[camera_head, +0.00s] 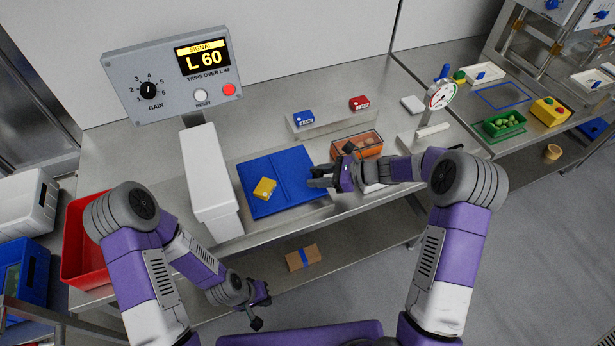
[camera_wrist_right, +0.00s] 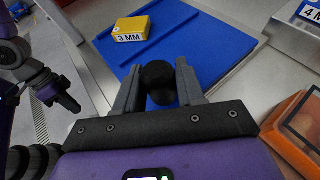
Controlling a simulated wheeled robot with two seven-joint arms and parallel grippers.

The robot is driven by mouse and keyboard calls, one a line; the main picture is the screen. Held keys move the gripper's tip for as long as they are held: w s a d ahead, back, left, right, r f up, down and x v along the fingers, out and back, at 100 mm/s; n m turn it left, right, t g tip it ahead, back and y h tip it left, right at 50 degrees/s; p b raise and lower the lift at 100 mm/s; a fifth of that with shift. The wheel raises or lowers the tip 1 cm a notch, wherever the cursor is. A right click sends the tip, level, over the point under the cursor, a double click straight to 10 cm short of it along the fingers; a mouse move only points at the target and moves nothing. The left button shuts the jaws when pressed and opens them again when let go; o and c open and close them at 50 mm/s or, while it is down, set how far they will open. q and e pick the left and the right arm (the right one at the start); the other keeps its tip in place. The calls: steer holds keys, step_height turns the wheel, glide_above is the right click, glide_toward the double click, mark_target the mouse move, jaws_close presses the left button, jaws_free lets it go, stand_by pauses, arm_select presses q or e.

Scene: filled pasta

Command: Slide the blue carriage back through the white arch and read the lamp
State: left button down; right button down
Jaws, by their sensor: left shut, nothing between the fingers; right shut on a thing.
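The blue carriage (camera_head: 285,205) lies flat on the steel table to the right of the white arch (camera_head: 205,175), with a yellow block (camera_head: 264,188) on it. In the right wrist view the block (camera_wrist_right: 132,30) reads "3 MM". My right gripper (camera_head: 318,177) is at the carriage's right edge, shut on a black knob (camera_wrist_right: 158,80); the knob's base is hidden. The grey panel (camera_head: 125,65) above the arch has a lit display (camera_head: 204,58) reading "SIGNAL L 60", and a red round lamp or button (camera_head: 228,89). My left gripper (camera_head: 258,303) is shut and empty, below the table's front edge.
A red bin (camera_head: 75,245) stands left of the arch. A clear-sided orange box (camera_head: 370,143) is close to my right gripper. A grey stand (camera_head: 325,124) behind holds a blue block (camera_head: 303,117) and a red block (camera_head: 359,103). A dial gauge (camera_head: 441,95) stands at right.

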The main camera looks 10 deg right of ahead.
steer(key=shift+w+d, duration=0.1)
steer(key=shift+d, duration=0.15)
steer(key=c, duration=1.1)
jaws_free()
steer(key=shift+o, duration=0.2)
steer(key=shift+d, duration=0.1)
steer(key=v, duration=0.7)
steer(key=shift+d+p, duration=0.3)
steer(key=shift+p, duration=0.15)
steer(key=shift+r, duration=0.1)
